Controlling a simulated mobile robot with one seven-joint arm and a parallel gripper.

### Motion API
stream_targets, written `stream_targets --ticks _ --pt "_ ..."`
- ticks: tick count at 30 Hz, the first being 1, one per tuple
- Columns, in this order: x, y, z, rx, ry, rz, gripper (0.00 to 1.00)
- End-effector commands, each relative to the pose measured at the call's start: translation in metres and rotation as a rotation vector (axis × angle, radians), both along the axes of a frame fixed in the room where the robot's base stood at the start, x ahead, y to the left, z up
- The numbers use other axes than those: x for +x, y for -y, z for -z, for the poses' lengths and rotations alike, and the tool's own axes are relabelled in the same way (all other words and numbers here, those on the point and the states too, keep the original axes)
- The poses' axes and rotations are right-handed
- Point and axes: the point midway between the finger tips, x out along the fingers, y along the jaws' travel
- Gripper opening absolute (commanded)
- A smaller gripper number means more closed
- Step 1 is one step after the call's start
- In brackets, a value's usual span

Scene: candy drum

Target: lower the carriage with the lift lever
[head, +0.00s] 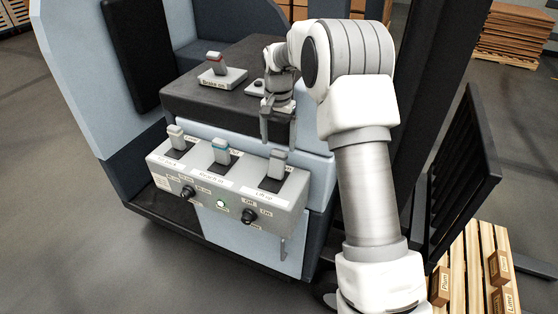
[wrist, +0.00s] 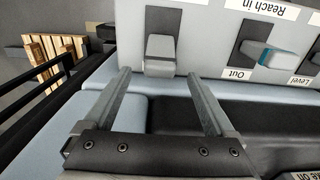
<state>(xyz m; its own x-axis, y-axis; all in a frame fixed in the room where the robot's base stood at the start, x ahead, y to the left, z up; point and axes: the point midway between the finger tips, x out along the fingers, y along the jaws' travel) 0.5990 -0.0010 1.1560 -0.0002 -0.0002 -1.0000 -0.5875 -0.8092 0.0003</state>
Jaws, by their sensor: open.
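The lift lever (head: 277,165) is the grey-capped lever at the right end of the control panel, above a "Lift up" label. In the wrist view, the lift lever (wrist: 160,54) stands in its dark slot, just beyond and between the fingertips. My gripper (head: 278,138) is open and empty, pointing down just above and behind the lever. In the wrist view, my gripper (wrist: 160,80) has its two fingers well apart, and I see no contact with the lever. The black slatted carriage (head: 465,185) is at the right, partly hidden by my arm.
The blue-banded reach lever (head: 220,151) is left of the lift lever, and another lever (head: 176,137) is at the far left. A pallet (head: 470,270) holds small labelled boxes.

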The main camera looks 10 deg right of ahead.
Motion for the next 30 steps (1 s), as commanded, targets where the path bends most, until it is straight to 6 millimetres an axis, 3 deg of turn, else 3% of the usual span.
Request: stream_targets --ticks 6,12,25,30 --pt "-0.001 0.001 0.046 0.001 -0.004 0.001 0.9" --pt "0.0 0.001 0.074 0.0 -0.001 0.001 0.9" --pt "0.0 0.0 0.085 0.0 0.0 0.001 0.9" --pt "0.0 0.0 0.085 0.0 0.0 0.0 0.61"
